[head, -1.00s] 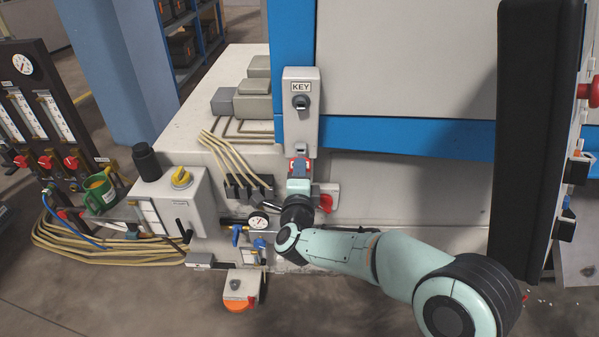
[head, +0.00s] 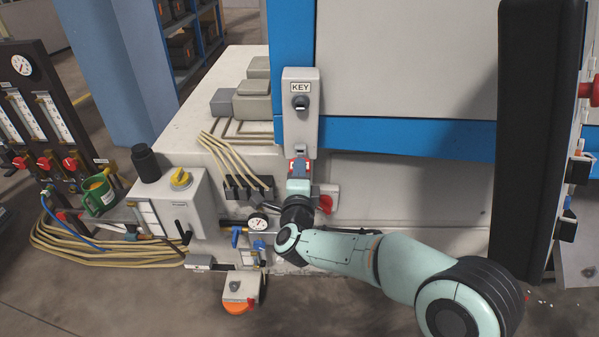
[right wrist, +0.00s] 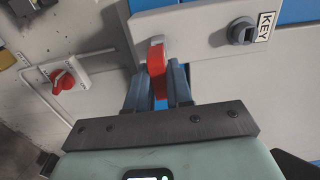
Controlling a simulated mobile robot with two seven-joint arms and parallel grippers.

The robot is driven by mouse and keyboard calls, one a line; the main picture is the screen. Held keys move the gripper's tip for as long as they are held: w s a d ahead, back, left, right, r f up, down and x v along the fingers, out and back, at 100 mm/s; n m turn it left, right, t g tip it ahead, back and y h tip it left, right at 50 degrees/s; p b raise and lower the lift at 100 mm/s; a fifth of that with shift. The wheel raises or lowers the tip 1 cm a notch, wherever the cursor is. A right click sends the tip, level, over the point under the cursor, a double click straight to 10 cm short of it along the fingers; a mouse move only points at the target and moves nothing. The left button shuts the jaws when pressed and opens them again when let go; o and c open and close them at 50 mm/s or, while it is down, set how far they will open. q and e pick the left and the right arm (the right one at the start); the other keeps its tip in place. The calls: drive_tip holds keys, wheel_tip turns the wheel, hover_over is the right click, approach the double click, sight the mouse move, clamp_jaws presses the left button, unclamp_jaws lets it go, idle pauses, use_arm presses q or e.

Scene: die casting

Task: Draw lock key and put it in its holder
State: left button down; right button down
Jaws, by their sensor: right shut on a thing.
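The red key (right wrist: 157,62) is between the two fingers of my right gripper (right wrist: 158,75) in the right wrist view, and the gripper is shut on it. A small grey metal piece shows at the key's far end, against the lower end of the light grey panel (right wrist: 198,30). I cannot tell whether the key is seated in it or only touching. In the head view my right gripper (head: 299,168) is just below this panel (head: 301,130). The panel carries a dark round lock (head: 300,103) under a KEY label (head: 300,87). My left gripper is not in view.
A red rotary handle (head: 325,204) is close beside my right gripper. A gauge (head: 258,222) and valves are at lower left. A grey box with a yellow knob (head: 180,179) stands further left. A tall black panel (head: 537,140) is at the right.

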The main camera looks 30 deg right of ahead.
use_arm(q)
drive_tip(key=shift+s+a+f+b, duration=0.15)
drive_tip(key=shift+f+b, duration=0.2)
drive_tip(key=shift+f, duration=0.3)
use_arm(e)
drive_tip(key=shift+x, duration=1.7)
drive_tip(key=c, duration=0.9)
unclamp_jaws()
drive_tip(key=shift+f, duration=0.15)
drive_tip(key=shift+c, duration=0.2)
drive_tip(key=shift+s+a, duration=0.25)
drive_tip(key=shift+s, duration=0.1)
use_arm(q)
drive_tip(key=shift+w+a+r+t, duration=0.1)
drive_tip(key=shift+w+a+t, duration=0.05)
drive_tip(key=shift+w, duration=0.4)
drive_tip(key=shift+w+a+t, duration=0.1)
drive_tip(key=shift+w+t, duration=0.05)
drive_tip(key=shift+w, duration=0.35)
use_arm(e)
drive_tip(key=v, duration=1.2)
drive_tip(key=shift+s, duration=0.3)
drive_tip(key=shift+a, duration=0.15)
